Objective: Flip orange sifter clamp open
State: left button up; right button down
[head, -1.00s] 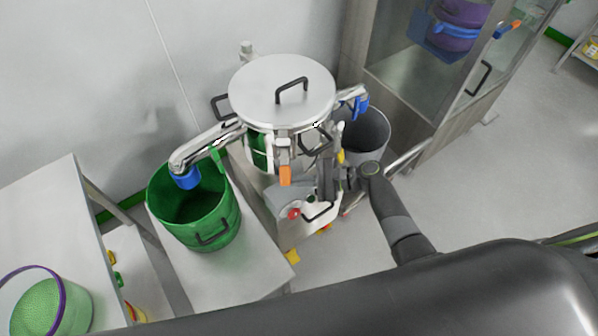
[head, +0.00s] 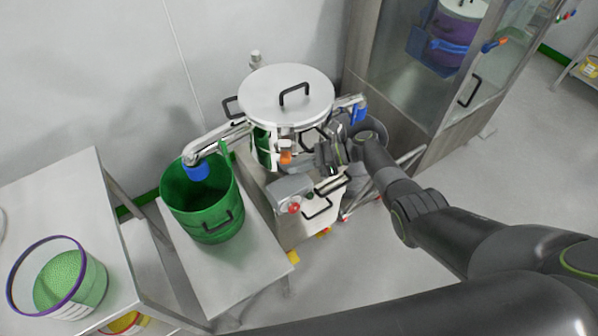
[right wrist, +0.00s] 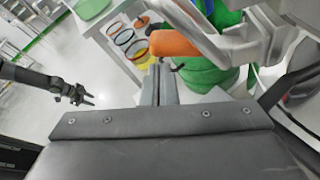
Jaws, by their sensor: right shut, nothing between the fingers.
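The orange sifter clamp (head: 286,157) is on the front of the steel sifter (head: 283,125), below its round lid. In the right wrist view the orange handle (right wrist: 172,44) sticks out sideways from a pale metal bracket, just above and beyond my fingertips. My right gripper (head: 304,164) is beside and slightly below the clamp at the sifter's front. Its fingers (right wrist: 160,85) are together with nothing between them. Whether they touch the handle is unclear. My left gripper (right wrist: 84,98) shows at the left of the right wrist view, away from the sifter, with its fingers apart.
A green bucket (head: 206,222) stands under the left spout on a steel table. A grey control box with a red button (head: 294,208) sits below the clamp. A steel cabinet (head: 413,132) stands at right.

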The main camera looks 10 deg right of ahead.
pick_arm(q)
jog(key=shift+s+r, duration=0.15)
jog(key=shift+r, duration=0.15)
dwell(0.4)
jog(key=shift+p, duration=0.3)
